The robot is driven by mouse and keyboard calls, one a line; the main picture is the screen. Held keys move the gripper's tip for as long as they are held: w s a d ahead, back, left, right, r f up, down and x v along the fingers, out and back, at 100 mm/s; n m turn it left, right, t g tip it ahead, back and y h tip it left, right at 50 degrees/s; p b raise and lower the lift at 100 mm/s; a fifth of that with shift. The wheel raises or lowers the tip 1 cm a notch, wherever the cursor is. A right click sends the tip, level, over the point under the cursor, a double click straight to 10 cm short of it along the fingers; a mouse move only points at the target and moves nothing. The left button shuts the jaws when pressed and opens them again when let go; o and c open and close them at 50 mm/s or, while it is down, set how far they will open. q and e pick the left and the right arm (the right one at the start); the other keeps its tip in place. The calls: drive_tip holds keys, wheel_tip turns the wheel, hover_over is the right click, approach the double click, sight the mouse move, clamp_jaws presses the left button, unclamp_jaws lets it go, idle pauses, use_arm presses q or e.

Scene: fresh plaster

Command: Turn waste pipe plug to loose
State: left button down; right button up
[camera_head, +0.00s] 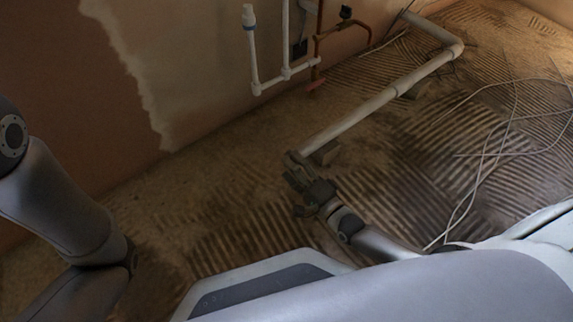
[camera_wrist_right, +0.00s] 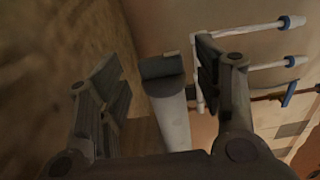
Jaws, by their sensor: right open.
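The waste pipe (camera_head: 378,103) is a pale grey pipe running low along the floor, with a bend at its far end. In the right wrist view the pipe (camera_wrist_right: 173,118) points up between my fingers, and the plug (camera_wrist_right: 161,68) shows as a dark cap on its end. My right gripper (camera_head: 299,190) is at the pipe's near end, and the plug is hard to tell from the fingers there. In the wrist view the right gripper (camera_wrist_right: 158,85) is open, one finger on each side of the pipe, with gaps visible. My left gripper is out of view.
White supply pipes (camera_head: 270,82) and a copper pipe (camera_head: 318,50) stand at the wall (camera_head: 190,60). A small block (camera_head: 326,152) supports the waste pipe. Loose pale cables (camera_head: 485,160) lie on the ridged floor (camera_head: 430,160) to the right.

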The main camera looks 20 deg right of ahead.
drive_tip(key=shift+b+x, duration=0.55)
drive_tip(key=shift+x, duration=1)
